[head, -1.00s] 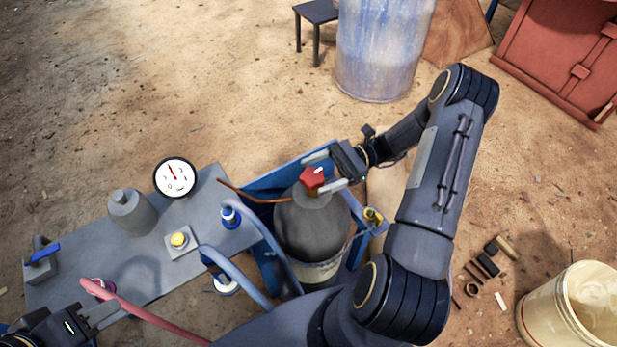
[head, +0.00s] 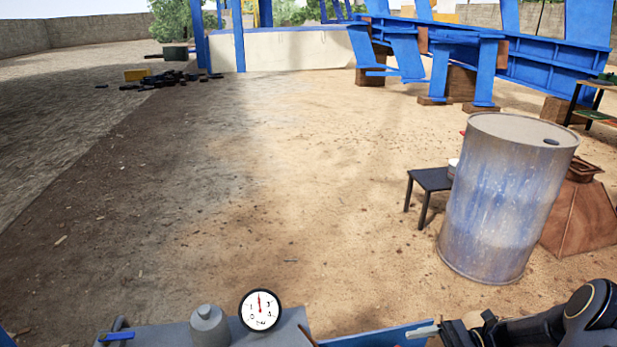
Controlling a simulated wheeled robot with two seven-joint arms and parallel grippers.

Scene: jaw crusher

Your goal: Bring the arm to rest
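My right arm (head: 535,330) comes in at the bottom right corner of the head view. My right gripper (head: 424,331) is at the bottom edge, beside the blue frame (head: 370,337). Only one pale finger shows clearly; the other is cut off, so its opening cannot be judged. The red valve knob and grey cylinder below it are out of view or too cut off to make out. My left gripper is out of view.
A blue-white drum (head: 505,200) and a small dark table (head: 430,182) stand beyond. Open dirt ground lies ahead.

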